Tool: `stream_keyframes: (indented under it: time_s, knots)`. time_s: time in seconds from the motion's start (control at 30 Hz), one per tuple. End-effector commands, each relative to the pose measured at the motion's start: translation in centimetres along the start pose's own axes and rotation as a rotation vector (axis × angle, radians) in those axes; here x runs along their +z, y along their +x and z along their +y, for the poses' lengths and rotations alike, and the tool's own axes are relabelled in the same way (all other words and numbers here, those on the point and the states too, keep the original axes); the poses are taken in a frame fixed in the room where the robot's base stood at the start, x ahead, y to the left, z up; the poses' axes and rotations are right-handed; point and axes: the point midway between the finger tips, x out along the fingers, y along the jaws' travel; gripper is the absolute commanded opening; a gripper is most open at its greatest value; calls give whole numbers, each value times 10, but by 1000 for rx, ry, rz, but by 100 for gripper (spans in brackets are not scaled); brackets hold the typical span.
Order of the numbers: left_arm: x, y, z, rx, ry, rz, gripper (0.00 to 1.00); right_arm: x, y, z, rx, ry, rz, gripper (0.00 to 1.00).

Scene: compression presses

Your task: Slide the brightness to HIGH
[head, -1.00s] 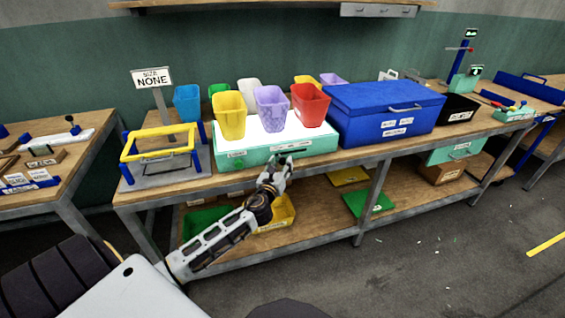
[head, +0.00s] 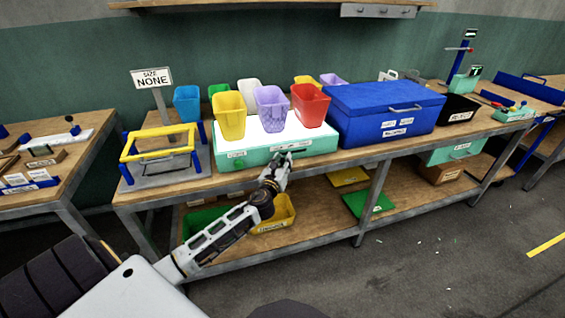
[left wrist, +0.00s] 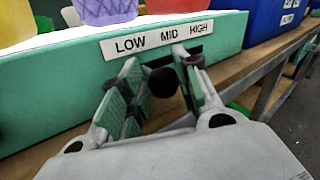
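The mint-green light box (head: 325,144) with a glowing white top stands on the middle bench. In the left wrist view its front (left wrist: 50,95) bears a white label (left wrist: 157,40) reading LOW, MID, HIGH. A black slider knob (left wrist: 163,82) sticks out below the label, around MID; its exact setting is hard to tell. My left gripper (head: 282,163) is at the box's front. In the left wrist view its fingers (left wrist: 157,66) are apart, one on each side of the knob, with no clear grip on it. My right gripper is not in view.
Yellow (head: 229,117), purple (head: 271,110) and red (head: 310,105) bins stand on the light box. A blue lidded box (head: 385,112) is right of it. A yellow-framed stand (head: 160,153) is left. The bench edge and lower shelf lie below my arm.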

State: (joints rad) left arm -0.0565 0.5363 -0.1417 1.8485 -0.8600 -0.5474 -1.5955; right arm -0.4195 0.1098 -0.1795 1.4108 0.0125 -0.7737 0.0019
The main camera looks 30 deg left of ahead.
Motion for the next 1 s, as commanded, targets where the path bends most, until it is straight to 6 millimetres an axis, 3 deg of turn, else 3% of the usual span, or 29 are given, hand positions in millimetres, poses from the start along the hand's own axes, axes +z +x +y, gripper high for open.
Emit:
stream_keyframes:
  time_s: [0.03,0.13,0.53,1.0]
  knots:
    - [0,0,0,-1,0,0,13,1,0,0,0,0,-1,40]
    - [0,0,0,-1,0,0,0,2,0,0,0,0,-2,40]
    - [-1,5,-8,-1,-1,0,0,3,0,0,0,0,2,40]
    - [-8,30,-44,-1,-2,1,0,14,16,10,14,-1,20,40]
